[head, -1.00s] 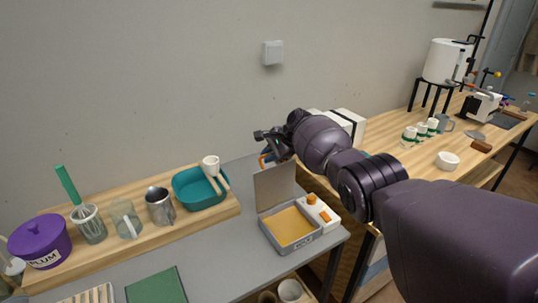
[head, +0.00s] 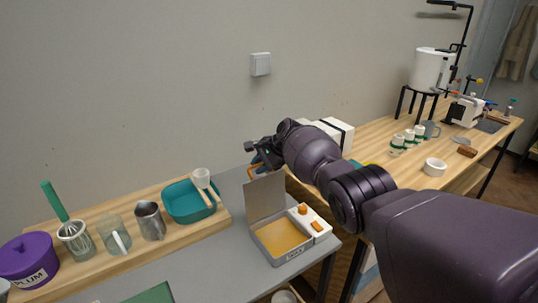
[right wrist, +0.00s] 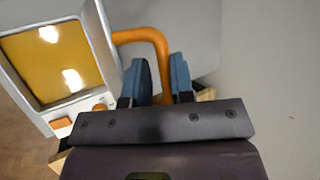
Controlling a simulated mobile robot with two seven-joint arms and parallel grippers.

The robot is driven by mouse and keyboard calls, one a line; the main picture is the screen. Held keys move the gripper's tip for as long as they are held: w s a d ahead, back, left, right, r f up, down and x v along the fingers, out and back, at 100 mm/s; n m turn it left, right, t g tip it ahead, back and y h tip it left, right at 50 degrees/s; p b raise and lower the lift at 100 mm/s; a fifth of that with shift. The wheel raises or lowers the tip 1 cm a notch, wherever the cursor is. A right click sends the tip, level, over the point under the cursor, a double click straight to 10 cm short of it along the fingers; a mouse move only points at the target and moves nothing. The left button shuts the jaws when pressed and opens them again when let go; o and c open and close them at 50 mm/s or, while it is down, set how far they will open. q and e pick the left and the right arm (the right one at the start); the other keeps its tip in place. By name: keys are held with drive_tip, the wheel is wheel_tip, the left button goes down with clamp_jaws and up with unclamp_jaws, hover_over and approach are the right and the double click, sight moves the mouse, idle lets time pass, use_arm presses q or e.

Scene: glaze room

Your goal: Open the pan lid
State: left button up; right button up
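The pan (head: 258,245) is a grey box with a flat yellow-orange surface inside, on the grey table. Its grey lid (head: 265,197) stands up, about vertical, at the back edge. My right gripper (head: 262,158) is behind the lid, and its fingertips are partly hidden in the head view. In the right wrist view, an orange bar handle (right wrist: 150,36) arches out from the lid side and passes between the two blue fingers (right wrist: 160,82). The fingers are close on both sides of it. My left gripper is in neither view.
A white block with orange knobs (head: 312,222) adjoins the pan's right side. A wooden board (head: 90,257) at left holds a teal tray (head: 190,203), a metal jug (head: 150,221), a glass mug (head: 118,236) and a purple pot (head: 28,262). The wall is close behind.

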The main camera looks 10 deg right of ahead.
drive_tip(key=p+v, duration=0.2)
drive_tip(key=v, duration=0.8)
drive_tip(key=shift+r, duration=0.15)
drive_tip(key=shift+d, duration=0.1)
drive_tip(key=w+r+n+t+h, duration=0.2)
drive_tip(key=w+r+n+t, duration=0.3)
drive_tip(key=r+n+t, duration=0.3)
drive_tip(key=s+d+f+n+h, duration=0.1)
drive_tip(key=s+d+f+n, duration=0.1)
drive_tip(key=s+f, duration=0.9)
drive_tip(key=s+d+f+n+h+b, duration=0.1)
drive_tip(key=s+d+f+h, duration=0.1)
drive_tip(key=s+f, duration=1)
drive_tip(key=s+d+f+n+h, duration=0.1)
drive_tip(key=s+f, duration=1.1)
drive_tip(key=s, duration=1.5)
drive_tip(key=d+n, duration=0.1)
drive_tip(key=d, duration=0.1)
drive_tip(key=shift+s+d+n+h, duration=0.3)
